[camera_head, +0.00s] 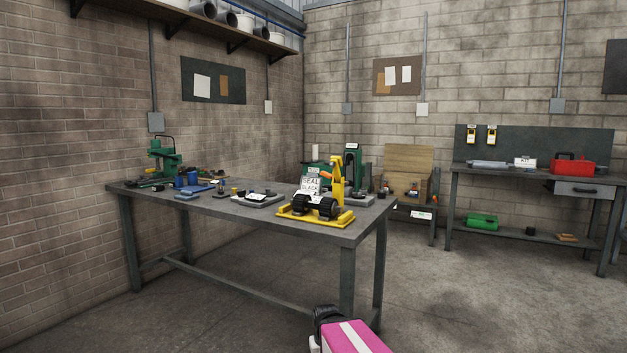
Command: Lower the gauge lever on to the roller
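The gauge is a yellow fixture (316,219) near the front right corner of the workbench. Dark ribbed rollers (327,208) lie in it. A yellow upright part, which looks like the gauge lever (337,185), stands raised above the rollers, with an orange grip (327,175) at its upper left. The lever looks clear of the rollers. A white sign (311,182) stands behind the rollers, only partly readable. A pink and black part of my arm shows at the bottom edge, well short of the bench. My gripper is not in view.
A second bench with a red toolbox (573,168) is at right. The floor in front is clear.

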